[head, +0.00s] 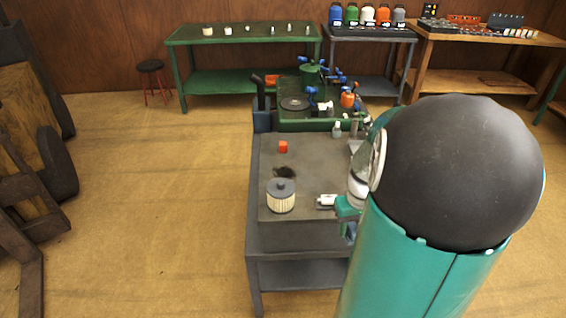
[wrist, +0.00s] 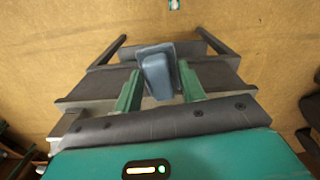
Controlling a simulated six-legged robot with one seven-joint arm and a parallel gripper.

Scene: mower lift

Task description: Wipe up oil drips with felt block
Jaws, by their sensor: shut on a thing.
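In the wrist view, the two green fingers of my gripper (wrist: 159,74) are closed on the sides of a blue-grey, tapered block (wrist: 157,70). I cannot tell from its surface whether it is felt. In the head view, a black, irregular oil patch (head: 285,172) lies on the dark grey top of the bench (head: 268,212). My arm reaches over the bench's right side there, and its large dark joint hides part of that side. I cannot make out the held block in the head view.
A cream pleated filter (head: 281,199) with a dark cap stands just in front of the patch. A green mower deck (head: 300,112) with blue clamps fills the far end. A small bottle (head: 337,130) stands near it.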

